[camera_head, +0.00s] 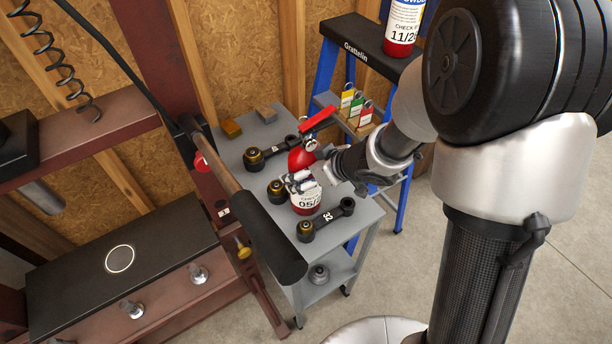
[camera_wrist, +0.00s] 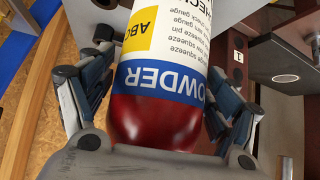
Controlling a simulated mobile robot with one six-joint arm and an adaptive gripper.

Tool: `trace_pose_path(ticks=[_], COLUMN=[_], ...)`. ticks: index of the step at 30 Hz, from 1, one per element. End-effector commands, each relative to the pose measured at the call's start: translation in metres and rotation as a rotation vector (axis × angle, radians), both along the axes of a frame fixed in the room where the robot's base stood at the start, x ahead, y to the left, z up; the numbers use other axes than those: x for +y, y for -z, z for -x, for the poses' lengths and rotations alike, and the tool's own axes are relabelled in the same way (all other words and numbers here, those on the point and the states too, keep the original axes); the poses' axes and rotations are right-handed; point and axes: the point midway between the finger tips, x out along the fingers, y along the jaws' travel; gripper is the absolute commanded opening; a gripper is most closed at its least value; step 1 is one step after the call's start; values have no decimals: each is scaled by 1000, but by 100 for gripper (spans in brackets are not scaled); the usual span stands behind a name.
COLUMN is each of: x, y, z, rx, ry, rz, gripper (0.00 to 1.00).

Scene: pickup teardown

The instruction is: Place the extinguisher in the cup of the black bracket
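A red extinguisher (camera_head: 304,203) with a white label is upright at the small grey cart in the head view. In the wrist view the extinguisher (camera_wrist: 155,119) fills the middle, with its blue band and upside-down lettering. My gripper (camera_head: 301,182) is around its body, one finger on each side. In the wrist view the fingers of my gripper (camera_wrist: 160,95) lie close along both sides; firm contact on both is not clear. Whether the base touches the cart is also unclear. I cannot make out the black bracket's cup for certain.
The grey cart (camera_head: 243,139) also carries black arms with brass ends, one (camera_head: 325,220) right beside the extinguisher. A second extinguisher (camera_head: 403,25) stands on the blue ladder (camera_head: 327,66). A padded black bar (camera_head: 272,243) and a dark red press frame (camera_head: 155,60) stand left of the cart.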

Motion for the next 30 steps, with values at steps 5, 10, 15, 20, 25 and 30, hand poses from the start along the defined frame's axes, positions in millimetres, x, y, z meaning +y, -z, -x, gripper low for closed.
trace_pose_path(ticks=[5,10,15,20,25,30], x=[0,0,0,0,0,0], y=[0,0,0,0,0,0], z=[0,0,0,0,0,0], rx=[0,0,0,0,0,0], ry=[0,0,0,0,0,0], rz=[0,0,0,0,0,0], gripper=[65,54,43,32,21,9])
